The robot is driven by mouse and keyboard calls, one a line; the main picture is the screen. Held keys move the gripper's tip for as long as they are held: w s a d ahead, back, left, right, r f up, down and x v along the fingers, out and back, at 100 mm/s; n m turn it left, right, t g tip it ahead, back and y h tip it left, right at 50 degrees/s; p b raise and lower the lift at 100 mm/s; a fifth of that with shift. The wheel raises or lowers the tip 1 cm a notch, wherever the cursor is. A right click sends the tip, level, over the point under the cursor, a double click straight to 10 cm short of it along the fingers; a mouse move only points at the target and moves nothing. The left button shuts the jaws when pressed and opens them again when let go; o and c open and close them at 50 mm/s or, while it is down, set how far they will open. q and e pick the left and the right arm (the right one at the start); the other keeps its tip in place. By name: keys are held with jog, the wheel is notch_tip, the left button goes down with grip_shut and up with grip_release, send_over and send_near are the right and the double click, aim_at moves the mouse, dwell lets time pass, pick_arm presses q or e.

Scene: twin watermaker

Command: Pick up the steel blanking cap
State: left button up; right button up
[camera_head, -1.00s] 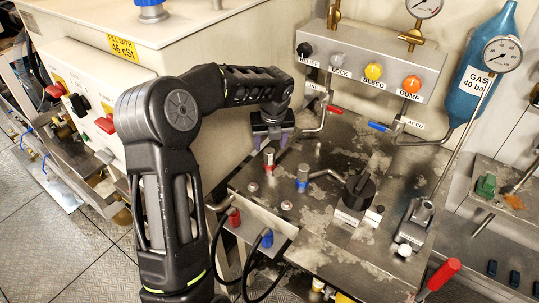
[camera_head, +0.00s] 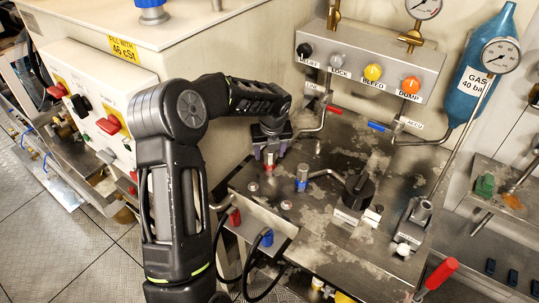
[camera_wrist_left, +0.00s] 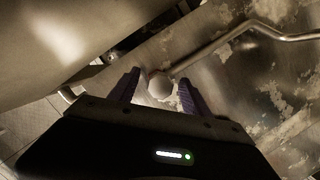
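A small fitting with a red band (camera_head: 269,166) stands on the worn steel bench top (camera_head: 335,245). I take its pale round top to be the steel blanking cap (camera_wrist_left: 160,87), which shows in the left wrist view. My left gripper (camera_head: 270,152) points down over this fitting and hides its upper part in the head view. In the left wrist view the two fingers of my left gripper (camera_wrist_left: 160,82) stand on either side of the cap, with visible gaps. The gripper is open. My right gripper is not in view.
A blue-banded post (camera_head: 302,179) with a bent pipe stands just right of the gripper. A black-handled valve (camera_head: 358,190) is further right. Two low steel discs (camera_head: 253,187) lie in front. A panel with coloured knobs (camera_head: 372,72) stands behind.

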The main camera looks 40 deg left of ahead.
pick_arm(q)
grip_shut()
dwell(0.4)
